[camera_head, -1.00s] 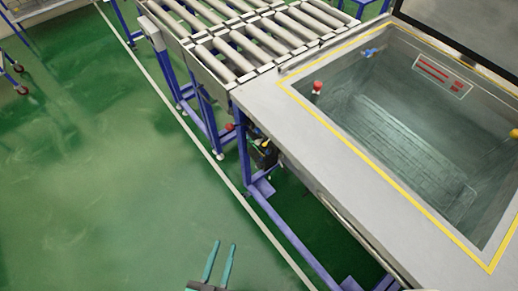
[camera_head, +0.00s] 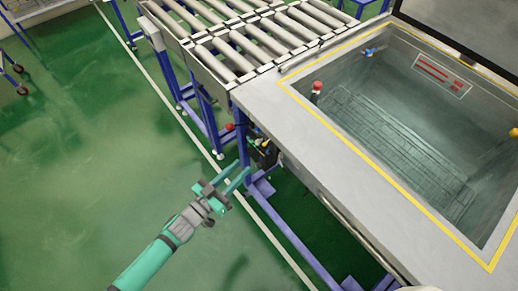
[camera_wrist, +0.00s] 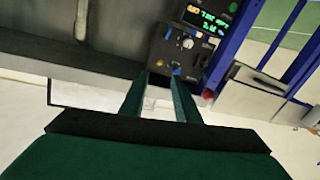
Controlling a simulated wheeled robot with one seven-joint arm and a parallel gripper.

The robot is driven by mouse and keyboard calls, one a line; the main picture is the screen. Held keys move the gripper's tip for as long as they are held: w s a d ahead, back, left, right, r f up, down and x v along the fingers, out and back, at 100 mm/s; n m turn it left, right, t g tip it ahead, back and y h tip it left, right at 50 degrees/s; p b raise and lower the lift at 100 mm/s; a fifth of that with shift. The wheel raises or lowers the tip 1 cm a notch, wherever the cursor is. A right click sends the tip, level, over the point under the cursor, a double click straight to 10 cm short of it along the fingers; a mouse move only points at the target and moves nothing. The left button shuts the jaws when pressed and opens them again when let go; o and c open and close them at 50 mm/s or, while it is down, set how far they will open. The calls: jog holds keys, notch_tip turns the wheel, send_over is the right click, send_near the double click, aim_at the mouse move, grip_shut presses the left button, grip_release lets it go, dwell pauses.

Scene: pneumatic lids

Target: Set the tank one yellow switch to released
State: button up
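The tank (camera_head: 290,125) is a grey basin with a yellow-striped rim at the right of the head view. A dark control box (camera_head: 263,152) hangs under its near left edge. In the wrist view, the box (camera_wrist: 170,55) carries a lit green display, a pale knob (camera_wrist: 188,43) and a small blue switch (camera_wrist: 176,70). A yellow fitting (camera_head: 514,133) shows on the tank's right inner wall. My gripper (camera_head: 244,172) is open and empty, its fingers pointing at the box; the fingers also show apart in the wrist view (camera_wrist: 159,82).
A roller conveyor (camera_head: 230,45) adjoins the tank at the back. Blue frame legs (camera_head: 243,150) stand close to my gripper. A red knob (camera_head: 229,127) sits beside the box. Green floor (camera_head: 90,160) is free on the left.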

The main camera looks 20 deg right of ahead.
aim_at(268, 141)
jog(key=x, duration=1)
jog(key=shift+w+d, duration=0.3)
grip_shut()
